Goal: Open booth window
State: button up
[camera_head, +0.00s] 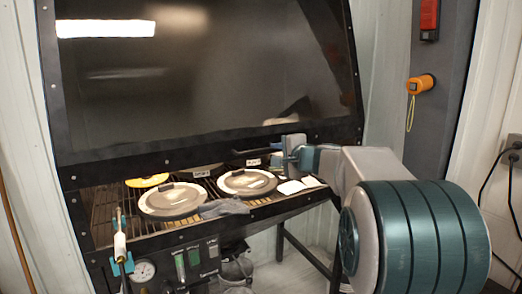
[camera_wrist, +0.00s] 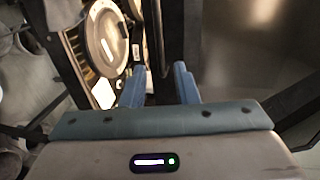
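The booth window (camera_head: 200,75) is a large dark, reflective pane in a black frame, filling the upper middle of the head view. Its lower black rail (camera_head: 215,150) runs just above an open gap over the slatted booth floor. My gripper (camera_head: 290,150) is at the right part of this rail. In the wrist view its two blue fingers (camera_wrist: 158,82) stand apart, with a dark bar (camera_wrist: 172,35) running ahead of them, probably the rail. I cannot tell whether the fingers touch it. The pane shows as a brownish surface (camera_wrist: 245,45) at right there.
Two round lidded dishes (camera_head: 172,199) (camera_head: 247,181), a yellow piece (camera_head: 147,180) and a grey glove (camera_head: 224,208) lie on the slatted floor (camera_head: 103,205). A gauge (camera_head: 144,270) sits below at left. An orange device (camera_head: 421,84) hangs on the right post.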

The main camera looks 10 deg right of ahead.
aim_at(262, 150)
jog(key=p+x, duration=0.2)
jog(key=x, duration=0.9)
jog(key=shift+p, duration=0.35)
jog(key=shift+s, duration=0.1)
grip_shut()
